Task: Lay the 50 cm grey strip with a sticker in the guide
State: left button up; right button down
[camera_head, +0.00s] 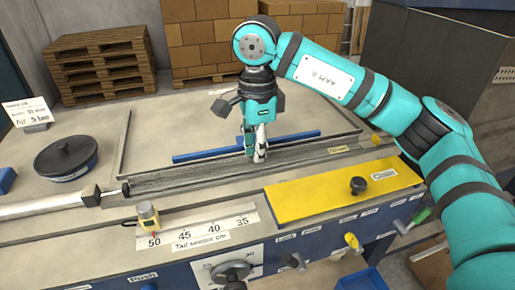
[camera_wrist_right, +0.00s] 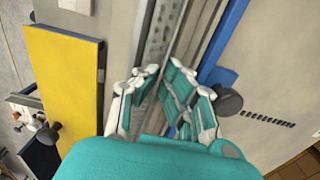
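The guide is a long grey track (camera_head: 185,178) running across the bench, with a textured grey surface that also shows in the right wrist view (camera_wrist_right: 160,32). I cannot clearly tell a separate grey strip from the track. My right gripper (camera_head: 257,155) points down over the middle of the track. In the right wrist view its fingers (camera_wrist_right: 160,78) are close together over the track, with a narrow gap; whether they grip anything is unclear. My left gripper is not in view.
A blue bar (camera_head: 205,153) lies behind the track. In front are a yellow cover (camera_head: 310,193) with a black knob (camera_head: 358,186) and the tail selector scale (camera_head: 205,227), its yellow slider (camera_head: 148,215) at 50. A black round lid (camera_head: 66,156) and white rod (camera_head: 45,206) are left.

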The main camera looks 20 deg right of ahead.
jog(key=shift+f+b, duration=0.3)
jog(key=shift+b, duration=0.1)
dwell(0.5)
jog(key=c, duration=2)
grip_release()
jog(key=o, duration=0.6)
jog(key=shift+r+p, duration=1.85)
jog(key=shift+r, duration=1.2)
